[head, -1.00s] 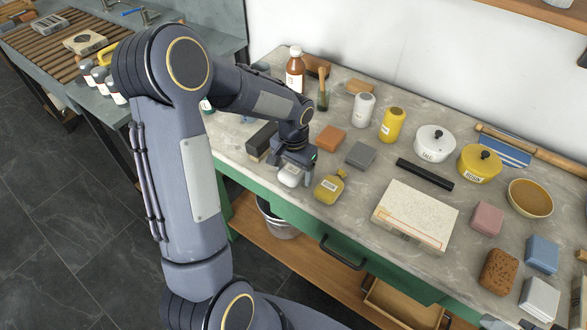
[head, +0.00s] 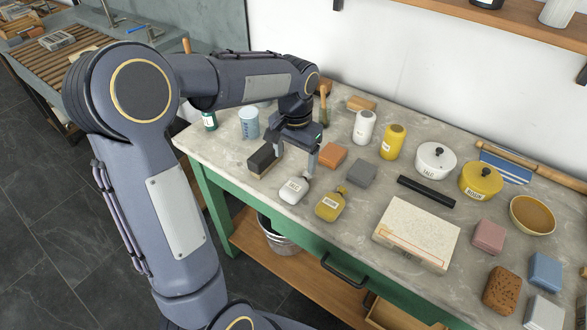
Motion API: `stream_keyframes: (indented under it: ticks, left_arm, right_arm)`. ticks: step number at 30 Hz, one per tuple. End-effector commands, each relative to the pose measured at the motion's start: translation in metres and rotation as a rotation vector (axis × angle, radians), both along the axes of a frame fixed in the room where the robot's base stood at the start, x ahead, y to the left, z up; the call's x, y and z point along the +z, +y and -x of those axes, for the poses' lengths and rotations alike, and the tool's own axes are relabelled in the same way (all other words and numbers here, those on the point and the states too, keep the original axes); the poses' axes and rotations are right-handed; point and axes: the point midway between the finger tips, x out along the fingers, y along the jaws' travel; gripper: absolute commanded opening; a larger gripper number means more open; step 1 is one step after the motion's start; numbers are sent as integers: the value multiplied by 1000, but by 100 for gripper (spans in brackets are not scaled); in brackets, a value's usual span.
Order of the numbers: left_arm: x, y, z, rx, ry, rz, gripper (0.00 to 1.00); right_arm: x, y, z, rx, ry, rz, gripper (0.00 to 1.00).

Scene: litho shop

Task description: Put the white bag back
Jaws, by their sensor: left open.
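The white bag (head: 293,191) with a dark label stands on the grey stone worktop near its front edge, just left of a yellow bag (head: 331,204). My left gripper (head: 296,168) is open and empty just above and behind the white bag, its fingers pointing down. The bag shows almost whole below the fingers. My right gripper is not in view.
A black block-like brush (head: 264,160) lies left of the white bag. Orange (head: 333,155) and grey (head: 361,173) blocks lie behind the bags. A pale stone slab (head: 417,233) lies to the right. White (head: 364,127) and yellow (head: 393,142) canisters stand farther back.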

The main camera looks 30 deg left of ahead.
Motion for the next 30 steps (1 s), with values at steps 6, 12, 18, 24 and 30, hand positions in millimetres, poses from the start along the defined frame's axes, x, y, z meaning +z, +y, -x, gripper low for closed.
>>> stream_keyframes:
  ticks: [6, 12, 18, 24, 30]
  left_arm:
    - [30, -6, 41, 37, -83, 64, 76]
    - [50, -30, 127, 118, -252, 208, 76]
    - [41, -59, 188, 188, -395, 330, 76]
    - [31, -73, 209, 219, -455, 384, 76]
    - [30, -74, 210, 221, -457, 387, 76]
  right_arm:
    - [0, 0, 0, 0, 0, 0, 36]
    - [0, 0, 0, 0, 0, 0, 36]
    - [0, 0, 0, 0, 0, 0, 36]
    - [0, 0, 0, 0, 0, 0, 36]
    - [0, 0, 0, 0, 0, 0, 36]
